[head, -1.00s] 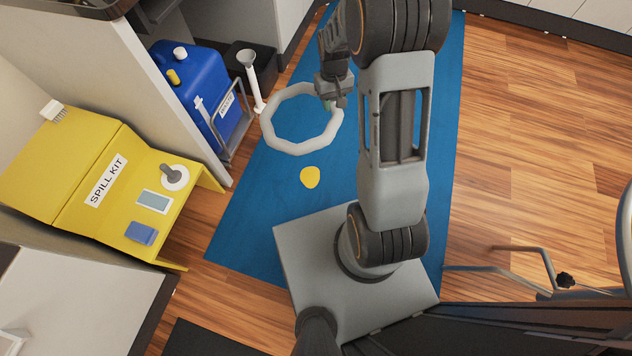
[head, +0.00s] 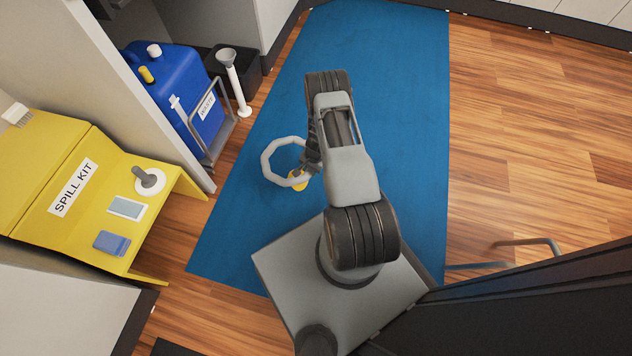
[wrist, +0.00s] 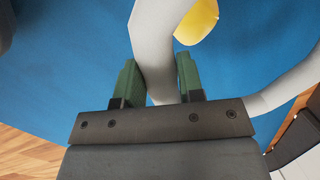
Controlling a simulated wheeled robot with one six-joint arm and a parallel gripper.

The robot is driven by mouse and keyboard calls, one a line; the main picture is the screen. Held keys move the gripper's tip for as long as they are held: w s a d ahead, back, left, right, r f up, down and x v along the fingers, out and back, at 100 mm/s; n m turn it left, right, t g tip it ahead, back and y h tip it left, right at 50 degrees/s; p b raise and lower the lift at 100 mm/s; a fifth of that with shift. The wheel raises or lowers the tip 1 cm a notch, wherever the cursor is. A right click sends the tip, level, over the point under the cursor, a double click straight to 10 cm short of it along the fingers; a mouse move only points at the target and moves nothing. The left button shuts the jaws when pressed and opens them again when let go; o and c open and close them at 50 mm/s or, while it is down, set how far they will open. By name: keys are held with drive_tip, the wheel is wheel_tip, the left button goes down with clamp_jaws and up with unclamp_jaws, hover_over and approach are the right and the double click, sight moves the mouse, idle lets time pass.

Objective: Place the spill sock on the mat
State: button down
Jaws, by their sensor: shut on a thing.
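The spill sock is a pale grey-white ring (head: 267,160), seen in the head view just left of my arm. My gripper (wrist: 158,80) is shut on the sock (wrist: 155,35), with a green fingertip on each side of its tube. In the head view, my gripper (head: 309,170) is partly hidden by my arm at the sock's right side. The blue mat (head: 400,110) lies below. A yellow patch (head: 297,183) on the mat shows at the sock's lower right edge. I cannot tell whether the sock touches the mat.
A yellow spill kit stand (head: 90,205) is at the left. A blue waste can (head: 180,95) in a metal frame, a white post (head: 238,85) and a black bin (head: 250,62) stand along the mat's left edge. Wooden floor (head: 520,150) is open at the right.

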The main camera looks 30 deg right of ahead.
drive_tip(key=shift+m+t, duration=0.3)
drive_tip(key=shift+m, duration=0.5)
drive_tip(key=s+f, duration=0.1)
drive_tip(key=f, duration=0.2)
drive_tip(key=s+d+f, duration=0.1)
drive_tip(key=f, duration=0.1)
drive_tip(key=shift+s+b, duration=0.3)
drive_tip(key=shift+s, duration=0.05)
drive_tip(key=shift+a, duration=0.1)
drive_tip(key=b, duration=0.5)
hover_over(314, 191)
drive_tip(key=f, duration=0.5)
drive_tip(key=shift+s+d+f, duration=0.2)
drive_tip(key=shift+d+f, duration=0.05)
drive_tip(key=shift+d, duration=0.1)
drive_tip(key=shift+b+x, duration=0.75)
drive_tip(key=shift+x, duration=0.4)
drive_tip(key=shift+s+d+f, duration=0.1)
drive_tip(key=shift+d+f, duration=0.1)
drive_tip(key=shift+f, duration=0.55)
drive_tip(key=c, duration=0.7)
unclamp_jaws()
drive_tip(key=shift+o, duration=0.2)
drive_tip(key=shift+r, duration=0.1)
drive_tip(key=p+v, duration=0.6)
drive_tip(key=v, duration=0.7)
drive_tip(key=shift+r+p, duration=0.3)
drive_tip(key=shift+p, duration=0.05)
